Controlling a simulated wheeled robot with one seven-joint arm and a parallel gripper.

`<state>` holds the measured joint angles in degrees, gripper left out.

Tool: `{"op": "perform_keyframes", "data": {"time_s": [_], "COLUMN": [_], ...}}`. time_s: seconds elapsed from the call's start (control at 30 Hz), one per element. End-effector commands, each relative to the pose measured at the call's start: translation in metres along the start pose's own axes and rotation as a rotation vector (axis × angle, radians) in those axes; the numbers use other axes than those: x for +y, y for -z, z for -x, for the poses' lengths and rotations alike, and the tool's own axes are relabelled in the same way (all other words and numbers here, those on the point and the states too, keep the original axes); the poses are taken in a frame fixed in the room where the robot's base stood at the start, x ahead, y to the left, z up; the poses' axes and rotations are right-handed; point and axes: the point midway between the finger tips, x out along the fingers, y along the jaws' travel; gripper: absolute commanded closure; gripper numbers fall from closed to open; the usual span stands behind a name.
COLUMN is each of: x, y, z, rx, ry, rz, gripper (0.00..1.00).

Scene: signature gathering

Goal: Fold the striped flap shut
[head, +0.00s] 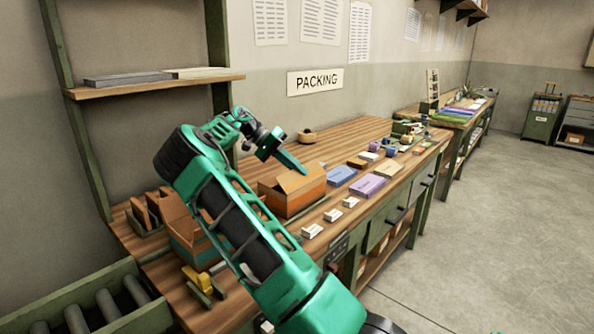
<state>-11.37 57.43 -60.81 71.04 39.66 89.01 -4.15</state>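An open cardboard box (291,198) with an orange band stands on the wooden packing bench, right of my arm. Its light brown flaps stand partly up; I cannot make out stripes on any of them. My gripper (303,170) is over the box's far side, its teal tip pointing down and right close to a raised flap. I cannot tell whether it touches. The fingers look like one bar, too small to judge their opening. A second open box (183,228) with teal and orange bands stands left of my arm, partly hidden by it.
The bench (352,136) holds a purple box (367,186), a blue box (341,176), small white boxes (312,231) and a yellow tape dispenser (198,279). A shelf (160,84) hangs at left; rollers (107,304) lie lower left.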

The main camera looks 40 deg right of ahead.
Motion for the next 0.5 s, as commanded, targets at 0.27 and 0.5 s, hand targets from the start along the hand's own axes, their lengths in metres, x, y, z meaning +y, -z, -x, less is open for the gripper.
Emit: {"op": "perform_keyframes", "data": {"time_s": [0.27,0.5], "x": [-0.0072,-0.0081], "y": [-0.0002,-0.0002], "z": [0.0007,0.0009], "rx": [0.006,0.004], "ry": [-0.066,-0.082], "rz": [0.031,0.04], "gripper": [1.0,1.0]}}
